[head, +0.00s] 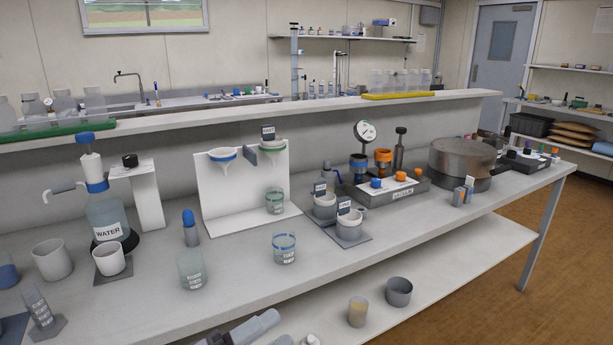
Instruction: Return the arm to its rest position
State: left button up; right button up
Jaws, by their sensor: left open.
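My right gripper is not in view.
Near the bench's front stand two glass beakers (191,270) and a blue-capped bottle (190,228). A water bottle (107,215), white cups (52,260) and a funnel stand (235,185) are behind or left. Cups (398,291) stand on the lower shelf.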

pick_arm(q)
jog(key=s+a+f+n+y, duration=0.5)
jog(key=f+n, duration=0.3)
jog(key=s+a+f+n+y, duration=0.4)
jog(key=s+f+n+y, duration=0.1)
jog(key=f+n, duration=0.3)
jog(key=s+a+f+n+y, duration=0.5)
jog(key=f+n+y, duration=0.1)
jog(key=f+n, duration=0.2)
jog(key=shift+s+a+n, duration=0.3)
jog(key=shift+s+n, duration=0.1)
jog(key=shift+n, duration=0.2)
jog(key=shift+f, duration=0.1)
